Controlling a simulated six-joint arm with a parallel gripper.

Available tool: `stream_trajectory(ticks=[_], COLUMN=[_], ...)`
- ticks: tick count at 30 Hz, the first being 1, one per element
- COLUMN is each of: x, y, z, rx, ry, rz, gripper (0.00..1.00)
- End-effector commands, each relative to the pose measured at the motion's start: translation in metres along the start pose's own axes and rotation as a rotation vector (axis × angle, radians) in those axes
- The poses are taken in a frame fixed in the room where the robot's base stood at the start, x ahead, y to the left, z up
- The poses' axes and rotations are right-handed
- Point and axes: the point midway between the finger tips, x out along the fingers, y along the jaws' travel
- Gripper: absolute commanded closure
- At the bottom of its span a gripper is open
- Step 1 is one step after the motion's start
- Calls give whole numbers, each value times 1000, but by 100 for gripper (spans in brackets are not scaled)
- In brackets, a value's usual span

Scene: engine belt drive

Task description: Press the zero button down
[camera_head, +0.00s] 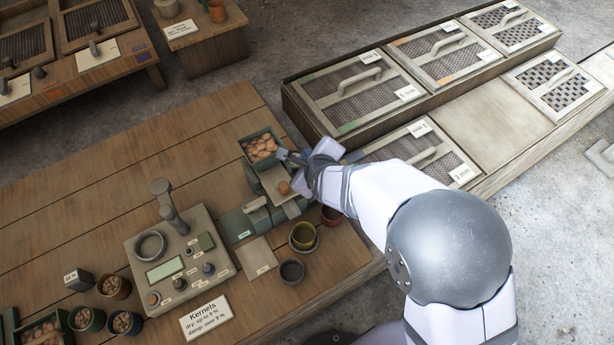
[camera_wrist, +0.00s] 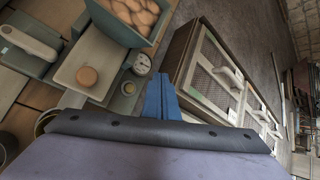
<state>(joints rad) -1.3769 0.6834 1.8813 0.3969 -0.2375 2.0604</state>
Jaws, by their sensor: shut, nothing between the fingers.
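My gripper (camera_head: 290,155) is shut and empty, above the right side of a green weighing device (camera_head: 240,224). In the wrist view its blue fingers (camera_wrist: 162,97) are together, right of a small white dial (camera_wrist: 142,63) and a small round yellowish knob or button (camera_wrist: 128,88) on the device; they look apart from both. No zero label is readable, so I cannot tell whether this is the zero button. A pale pan (camera_wrist: 90,58) holds one round brown piece (camera_wrist: 87,76). A grey panel (camera_head: 208,238) at left also has several small knobs and buttons, with labels too small to read.
A green bin of brown nuts (camera_head: 262,147) stands behind the pan. Cups (camera_head: 303,236) stand in front of the device. A long case with mesh lids (camera_head: 345,95) lies right of the bench. The bench's left back (camera_head: 120,160) is clear.

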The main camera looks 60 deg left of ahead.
Motion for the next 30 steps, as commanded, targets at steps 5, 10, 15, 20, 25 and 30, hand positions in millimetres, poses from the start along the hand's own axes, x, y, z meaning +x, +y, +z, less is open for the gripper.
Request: stream_trajectory(ticks=[5, 10, 15, 20, 25, 30], x=[0, 3, 10, 21, 35, 51], y=[0, 2, 7, 15, 26, 36], z=[0, -3, -8, -16, -27, -37], rx=[-1, -2, -2, -2, -2, -2], ry=[0, 1, 1, 2, 2, 0], rz=[0, 1, 1, 1, 1, 0], gripper=[100, 100, 100, 100, 100, 100])
